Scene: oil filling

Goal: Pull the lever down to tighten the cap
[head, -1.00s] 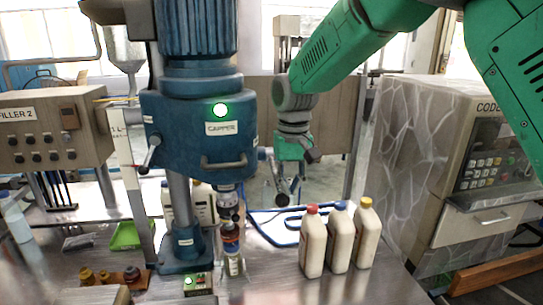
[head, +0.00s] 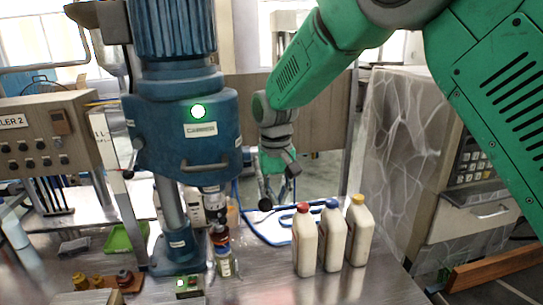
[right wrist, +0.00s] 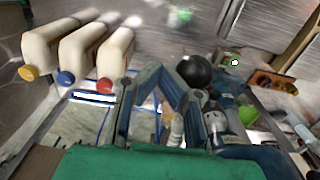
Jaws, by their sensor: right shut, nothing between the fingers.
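The blue capper (head: 185,135) stands left of centre in the head view, with a lit green lamp. A black ball knob (head: 264,203), apparently the lever's end, hangs at its right side; the knob also shows in the right wrist view (right wrist: 195,70). A small bottle (head: 224,262) stands upright under the capping head, its dark cap (head: 220,238) close below the head. My right gripper (head: 283,188) is shut and empty, beside the knob on its right. Its fingers meet in the right wrist view (right wrist: 157,72), left of the knob; contact is unclear. My left gripper is not visible.
Three white bottles with red (head: 303,208), blue (head: 332,204) and yellow (head: 357,199) caps stand right of the capper. A blue tray frame (head: 270,236) lies behind them. A control box (head: 45,135) is at left; a stone-patterned machine (head: 400,150) at right. The front right tabletop is clear.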

